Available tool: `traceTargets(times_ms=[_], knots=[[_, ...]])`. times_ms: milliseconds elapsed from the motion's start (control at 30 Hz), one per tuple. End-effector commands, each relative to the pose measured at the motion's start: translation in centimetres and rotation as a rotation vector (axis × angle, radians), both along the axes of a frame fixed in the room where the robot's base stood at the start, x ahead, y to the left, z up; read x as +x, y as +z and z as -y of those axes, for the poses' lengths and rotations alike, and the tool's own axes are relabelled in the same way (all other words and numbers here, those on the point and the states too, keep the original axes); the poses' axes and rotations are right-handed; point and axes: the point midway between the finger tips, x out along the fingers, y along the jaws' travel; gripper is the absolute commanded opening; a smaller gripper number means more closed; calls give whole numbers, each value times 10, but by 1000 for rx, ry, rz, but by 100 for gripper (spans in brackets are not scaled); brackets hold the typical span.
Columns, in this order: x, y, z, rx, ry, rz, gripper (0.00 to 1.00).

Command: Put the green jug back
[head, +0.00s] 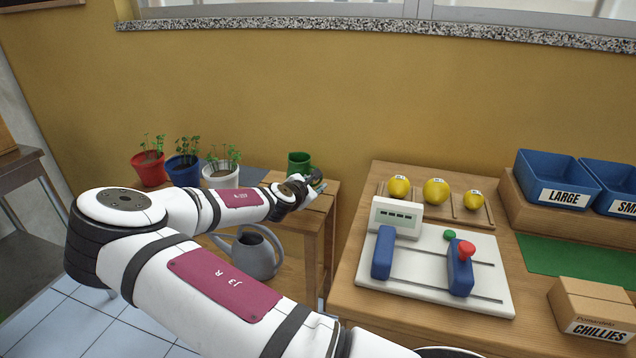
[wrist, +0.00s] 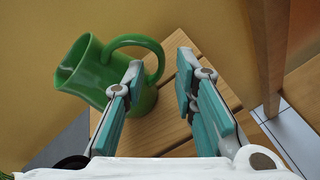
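The green jug (head: 299,160) stands on the small wooden slatted table (head: 322,204) by the wall, just beyond my gripper (head: 306,187). In the wrist view the jug (wrist: 92,72) is on the left, its handle arching right. My gripper (wrist: 161,62) is open, with its teal-padded fingers apart. The left finger overlaps the jug's side and handle opening; part of the handle shows between the fingers. The right finger is clear of the jug. I cannot tell whether the left finger touches it. The gripper hides the jug's lower part in the head view.
Red (head: 149,168), blue (head: 184,169) and white (head: 221,175) plant pots stand left of the jug. A grey watering can (head: 252,252) sits below. The right-hand table (head: 345,292) holds a white device (head: 430,270), yellow lemon-like fruits (head: 436,190), blue bins (head: 556,182) and a chillies box (head: 592,308).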

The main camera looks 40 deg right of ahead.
Motion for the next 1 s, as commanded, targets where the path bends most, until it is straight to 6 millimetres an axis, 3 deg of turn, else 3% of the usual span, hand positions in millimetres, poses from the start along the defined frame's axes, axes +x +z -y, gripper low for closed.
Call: traceTargets(times_ms=[300,567,767,1000], knots=[[-31,23,-47,0,1,0,26],[-45,27,-57,30,-24,6,26],[-88,4,-54,280,-219,41,26],[-149,-13,-92,685,-524,79,26]])
